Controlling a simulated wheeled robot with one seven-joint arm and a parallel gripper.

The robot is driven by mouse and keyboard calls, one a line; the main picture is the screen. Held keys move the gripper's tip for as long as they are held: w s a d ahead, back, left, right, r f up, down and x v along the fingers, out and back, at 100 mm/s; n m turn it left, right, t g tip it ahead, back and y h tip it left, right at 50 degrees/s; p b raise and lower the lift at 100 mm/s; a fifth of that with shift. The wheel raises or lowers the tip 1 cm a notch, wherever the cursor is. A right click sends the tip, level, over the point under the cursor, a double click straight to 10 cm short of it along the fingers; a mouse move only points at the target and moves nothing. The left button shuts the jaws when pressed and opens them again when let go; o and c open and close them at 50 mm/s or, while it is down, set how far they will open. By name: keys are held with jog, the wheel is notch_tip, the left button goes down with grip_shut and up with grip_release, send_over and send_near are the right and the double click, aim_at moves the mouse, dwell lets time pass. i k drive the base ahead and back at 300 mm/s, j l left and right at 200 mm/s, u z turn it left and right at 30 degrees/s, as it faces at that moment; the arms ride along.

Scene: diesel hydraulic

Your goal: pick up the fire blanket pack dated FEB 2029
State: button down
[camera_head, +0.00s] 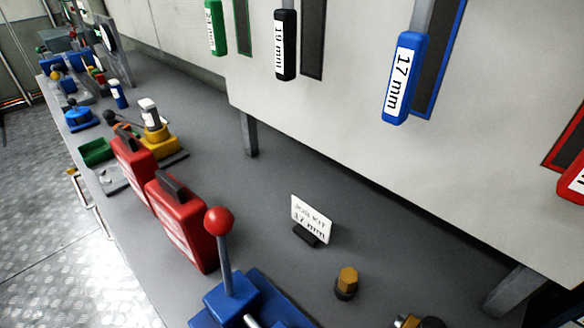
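Two red packs with dark top handles stand upright on the grey bench, one behind the other. The nearer red pack (181,222) has a white printed label on its left-facing side. The farther red pack (132,168) stands just beyond it and is partly hidden by it. The print on both is too small and slanted to read, so I cannot tell which one is dated FEB 2029. My gripper is not in view.
A blue device with a red-knobbed lever (227,268) stands close in front of the nearer pack. A "JOB KIT 17 mm" card (312,220) and brass fitting (346,282) are to its right. A green tray (97,152) and yellow-based device (158,140) lie beyond. Tools hang above.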

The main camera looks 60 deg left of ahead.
aim_at(137, 162)
jog(key=k+j+u, duration=0.3)
jog(key=k+j, duration=0.15)
jog(key=j, duration=0.2)
jog(key=u, duration=1.3)
